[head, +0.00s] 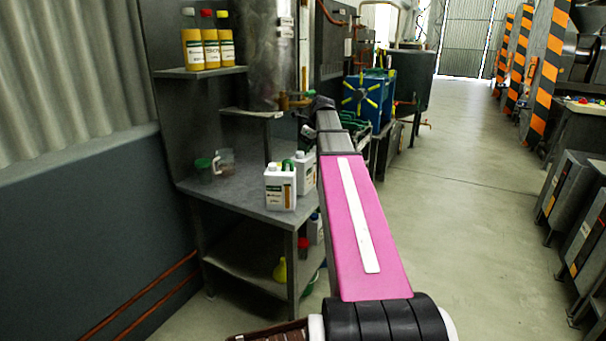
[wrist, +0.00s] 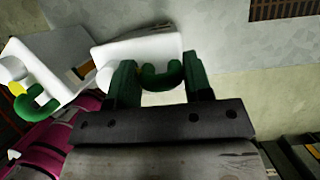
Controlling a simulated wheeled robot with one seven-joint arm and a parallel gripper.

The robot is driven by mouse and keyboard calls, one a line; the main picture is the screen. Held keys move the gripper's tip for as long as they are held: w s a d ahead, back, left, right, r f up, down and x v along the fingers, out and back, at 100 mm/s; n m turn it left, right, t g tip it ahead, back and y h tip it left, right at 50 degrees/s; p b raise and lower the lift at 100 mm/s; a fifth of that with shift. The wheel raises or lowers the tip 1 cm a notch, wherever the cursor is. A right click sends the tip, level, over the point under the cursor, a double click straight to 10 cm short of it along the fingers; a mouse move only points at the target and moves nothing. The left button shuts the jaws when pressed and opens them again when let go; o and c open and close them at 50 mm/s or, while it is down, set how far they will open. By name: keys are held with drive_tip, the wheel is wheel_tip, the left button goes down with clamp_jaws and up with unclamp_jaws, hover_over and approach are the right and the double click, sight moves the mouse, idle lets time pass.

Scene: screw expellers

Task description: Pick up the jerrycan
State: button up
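Two white jerrycans stand close together on the grey bench. The front one (head: 280,190) shows a label and a green handle in the head view. The other (head: 307,175) is behind it to the right, partly hidden by my arm. In the wrist view, a white jerrycan (wrist: 140,50) with a white cap and green handle lies just beyond my gripper (wrist: 160,82). My fingers are apart, one on each side of that handle; whether they touch it I cannot tell.
A glass jug (head: 223,161) and a green-lidded jar (head: 203,170) stand on the bench to the left. Yellow bottles (head: 210,48) stand on a shelf above. A yellow funnel (head: 280,270) is on the lower shelf. The floor (head: 470,210) at right is clear.

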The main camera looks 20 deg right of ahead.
clamp_jaws()
drive_tip(key=shift+r, duration=0.1)
